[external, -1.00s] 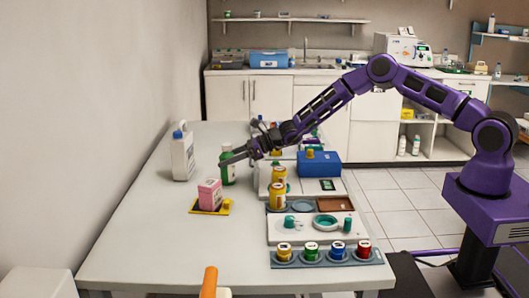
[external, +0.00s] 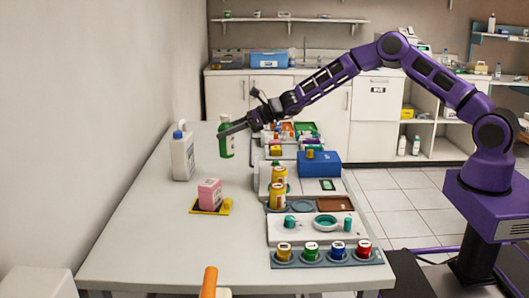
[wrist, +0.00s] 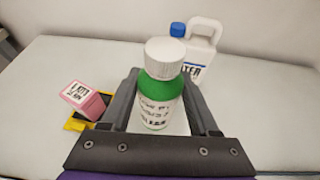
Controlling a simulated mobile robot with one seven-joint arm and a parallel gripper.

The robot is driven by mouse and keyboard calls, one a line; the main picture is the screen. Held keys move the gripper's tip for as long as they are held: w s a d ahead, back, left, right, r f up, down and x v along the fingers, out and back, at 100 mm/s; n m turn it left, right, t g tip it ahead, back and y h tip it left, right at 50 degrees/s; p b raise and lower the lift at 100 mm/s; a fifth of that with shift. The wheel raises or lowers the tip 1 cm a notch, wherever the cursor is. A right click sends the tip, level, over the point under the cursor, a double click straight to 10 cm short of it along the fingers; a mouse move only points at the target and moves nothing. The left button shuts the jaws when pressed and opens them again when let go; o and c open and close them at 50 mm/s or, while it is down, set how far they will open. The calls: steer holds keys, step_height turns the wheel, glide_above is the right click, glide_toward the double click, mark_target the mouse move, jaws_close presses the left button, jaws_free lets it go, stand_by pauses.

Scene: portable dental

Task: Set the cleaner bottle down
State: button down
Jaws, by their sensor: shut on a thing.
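The cleaner bottle, green with a white label and white cap, shows in the external view (external: 228,148) and upright in the middle of the wrist view (wrist: 160,92). My gripper (external: 225,131) is shut on it, with one finger on each side of the bottle in the wrist view (wrist: 161,84). The bottle appears held above the far left part of the white table (external: 150,235). The exact gap under its base is hard to tell.
A white jug with a blue cap (external: 182,157) stands left of the bottle. A pink box (external: 209,193) sits on a yellow holder (external: 226,208) nearer the camera. Trays, yellow cans (external: 278,196) and a blue box (external: 319,165) line the right side. The table's front left is clear.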

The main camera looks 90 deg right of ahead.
steer(key=w+a+n+g+y+b, duration=0.1)
steer(key=w+a+n+y+b, duration=0.25)
steer(key=a, duration=1.55)
steer(key=w+a+n+g+y+b, duration=0.1)
steer(key=w+a+n+y+b, duration=0.25)
steer(key=a, duration=1.45)
steer(key=shift+m, duration=0.3)
steer(key=shift+s+a+f+b, duration=0.15)
steer(key=shift+f+b, duration=0.25)
steer(key=shift+f, duration=1.15)
steer(key=shift+s+a+f+b, duration=0.2)
steer(key=shift+f+b, duration=0.2)
steer(key=shift+f, duration=1.2)
steer(key=shift+s+a+f+b, duration=0.15)
steer(key=shift+f+b, duration=0.25)
steer(key=shift+f, duration=1.15)
steer(key=shift+f, duration=0.1)
steer(key=shift+f, duration=0.15)
steer(key=shift+c, duration=0.7)
jaws_free()
